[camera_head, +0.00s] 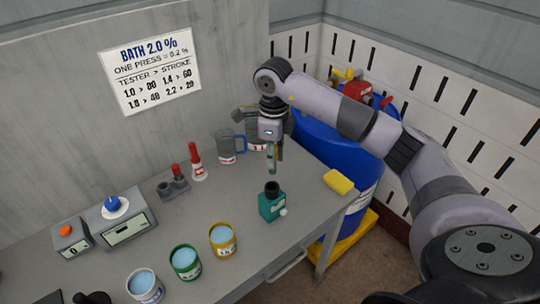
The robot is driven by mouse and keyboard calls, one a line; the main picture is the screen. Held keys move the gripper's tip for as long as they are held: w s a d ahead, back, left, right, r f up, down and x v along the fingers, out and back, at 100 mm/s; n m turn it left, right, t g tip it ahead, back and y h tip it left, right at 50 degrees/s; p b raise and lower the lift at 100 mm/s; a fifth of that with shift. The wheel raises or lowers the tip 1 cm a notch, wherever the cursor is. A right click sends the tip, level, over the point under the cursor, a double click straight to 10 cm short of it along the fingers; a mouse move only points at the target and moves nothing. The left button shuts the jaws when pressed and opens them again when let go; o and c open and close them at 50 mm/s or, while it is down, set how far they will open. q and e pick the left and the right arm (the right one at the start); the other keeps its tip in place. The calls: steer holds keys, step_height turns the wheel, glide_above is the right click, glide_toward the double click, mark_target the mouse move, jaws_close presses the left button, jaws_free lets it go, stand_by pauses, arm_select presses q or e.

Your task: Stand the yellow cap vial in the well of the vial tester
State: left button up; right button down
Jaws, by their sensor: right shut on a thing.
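My right gripper (273,150) points down over the table and is shut on a slim greenish vial (271,165). The vial hangs about upright; its cap is mostly hidden by the fingers, so I cannot make out its colour clearly. Just below it stands a small teal device (270,207) with a dark round opening on top and a white knob at its side; it looks like the vial tester. The vial's lower end appears above the opening, with a small gap. My left gripper is not in view.
A yellow sponge (339,182) lies right of the teal device. Three cups of pale blue liquid, white (145,289), green (186,265) and yellow (223,243), stand in front. A blue barrel (337,150) adjoins the table.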

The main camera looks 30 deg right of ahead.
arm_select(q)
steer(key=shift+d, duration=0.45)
arm_select(e)
steer(key=shift+w+f, duration=0.1)
steer(key=shift+w, duration=0.05)
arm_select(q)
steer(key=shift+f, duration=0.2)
arm_select(e)
steer(key=shift+f+b, duration=0.5)
steer(key=shift+b, duration=0.1)
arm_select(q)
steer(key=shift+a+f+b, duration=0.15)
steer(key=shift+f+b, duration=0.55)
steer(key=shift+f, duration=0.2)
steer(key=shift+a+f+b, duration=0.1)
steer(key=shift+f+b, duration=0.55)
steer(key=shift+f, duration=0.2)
arm_select(e)
steer(key=shift+f, duration=1.8)
arm_select(q)
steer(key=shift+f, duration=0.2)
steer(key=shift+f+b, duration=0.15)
steer(key=shift+b, duration=0.2)
arm_select(e)
steer(key=shift+f, duration=0.15)
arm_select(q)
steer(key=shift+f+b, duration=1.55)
arm_select(e)
steer(key=shift+f, duration=2)
